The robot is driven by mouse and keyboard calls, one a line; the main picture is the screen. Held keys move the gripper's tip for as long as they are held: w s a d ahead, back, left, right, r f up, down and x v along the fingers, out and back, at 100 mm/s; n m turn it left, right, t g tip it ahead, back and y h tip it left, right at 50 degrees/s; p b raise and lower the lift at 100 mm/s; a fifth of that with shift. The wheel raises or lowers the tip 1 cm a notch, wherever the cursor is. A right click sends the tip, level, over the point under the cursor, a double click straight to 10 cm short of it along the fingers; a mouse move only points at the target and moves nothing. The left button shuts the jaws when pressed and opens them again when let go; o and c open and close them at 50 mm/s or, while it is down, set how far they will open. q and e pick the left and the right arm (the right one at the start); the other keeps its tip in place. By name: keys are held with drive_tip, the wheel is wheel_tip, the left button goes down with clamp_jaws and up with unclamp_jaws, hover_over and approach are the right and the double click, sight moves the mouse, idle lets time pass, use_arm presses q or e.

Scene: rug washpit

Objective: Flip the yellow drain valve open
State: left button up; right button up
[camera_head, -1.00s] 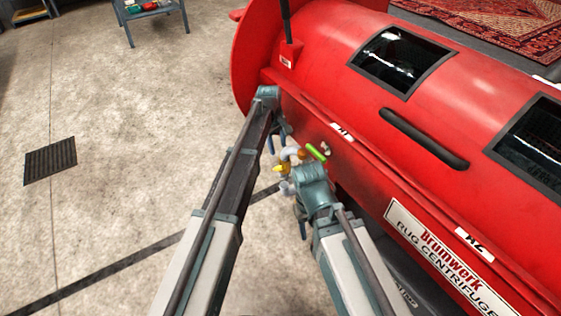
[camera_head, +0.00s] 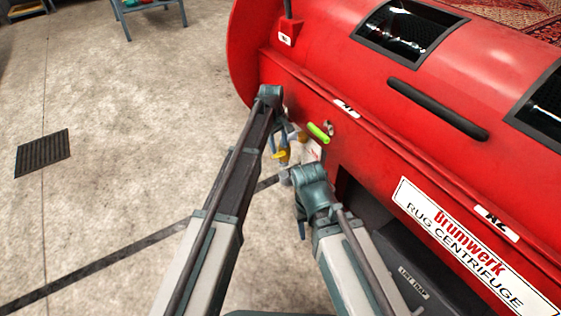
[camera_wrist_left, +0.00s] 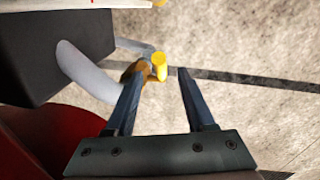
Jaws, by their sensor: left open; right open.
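The yellow drain valve (camera_head: 282,157) sits low at the front left of the red machine, partly hidden behind my arms. In the left wrist view its yellow handle (camera_wrist_left: 159,65) shows at the tips of my left fingers, nearer the left one, with an orange-brown body beside it on a grey pipe (camera_wrist_left: 90,72). My left gripper (camera_wrist_left: 161,76) is open, with nothing held. In the head view the left gripper (camera_head: 276,142) is right beside the valve. I cannot tell whether it touches. My right gripper (camera_head: 301,228) is open, below and right of the valve, mostly hidden by its wrist.
The red rug centrifuge (camera_head: 400,100) fills the right side. A bright green handle (camera_head: 318,132) sticks out just right of the valve. A dark box (camera_head: 400,265) stands under the machine. A floor grate (camera_head: 43,152) lies at left, with clear concrete floor around it.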

sight(280, 154)
use_arm(q)
drive_tip(key=f+b, duration=0.1)
drive_tip(key=f, duration=0.1)
drive_tip(key=f+b, duration=0.3)
drive_tip(key=f, duration=0.1)
drive_tip(key=shift+w+d+b, duration=0.25)
drive_tip(key=shift+b, duration=0.15)
drive_tip(key=shift+r, duration=0.1)
clamp_jaws()
idle(0.9)
